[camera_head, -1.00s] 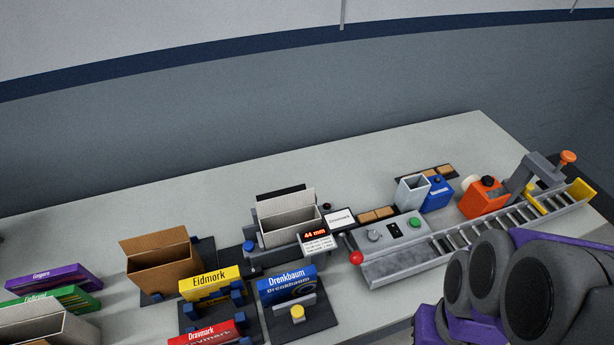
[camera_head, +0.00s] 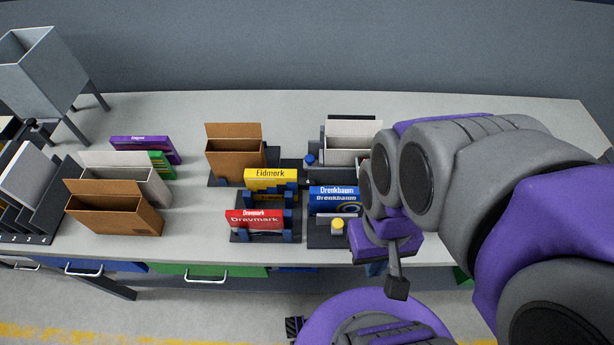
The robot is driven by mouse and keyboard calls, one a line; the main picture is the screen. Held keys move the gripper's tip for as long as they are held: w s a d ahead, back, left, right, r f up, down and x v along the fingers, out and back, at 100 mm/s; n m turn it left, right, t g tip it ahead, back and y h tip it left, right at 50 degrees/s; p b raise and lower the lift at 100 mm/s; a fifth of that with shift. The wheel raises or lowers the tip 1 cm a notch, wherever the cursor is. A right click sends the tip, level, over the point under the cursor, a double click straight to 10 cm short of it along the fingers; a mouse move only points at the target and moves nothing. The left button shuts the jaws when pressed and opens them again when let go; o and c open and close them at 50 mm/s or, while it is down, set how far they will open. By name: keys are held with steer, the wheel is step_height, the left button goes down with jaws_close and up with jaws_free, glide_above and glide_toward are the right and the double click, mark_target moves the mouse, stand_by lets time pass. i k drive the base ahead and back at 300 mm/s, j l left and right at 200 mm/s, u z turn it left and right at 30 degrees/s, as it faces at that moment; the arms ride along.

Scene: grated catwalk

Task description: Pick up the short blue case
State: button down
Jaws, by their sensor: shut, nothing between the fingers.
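A short blue case (camera_head: 334,203) with "Drenkbaum" lettering stands upright in a dark holder (camera_head: 322,238) near the front of the workbench. A yellow knob (camera_head: 338,224) sits in front of it, and its right end is close to my arm in the picture. My gripper (camera_head: 397,288) hangs below my arm, over the bench's front edge, to the right of and nearer than the blue case. It is shut and empty, and apart from the case.
A yellow case (camera_head: 271,177) and a red case (camera_head: 254,219) stand in holders left of the blue one. Brown cartons (camera_head: 234,155) (camera_head: 118,213) and a white carton (camera_head: 350,148) stand around. My arm hides the bench's right part. The back strip of the bench is clear.

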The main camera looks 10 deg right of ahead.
mark_target(324, 200)
steer(key=k+l+z, duration=0.5)
steer(key=z, duration=0.25)
steer(key=l, duration=0.1)
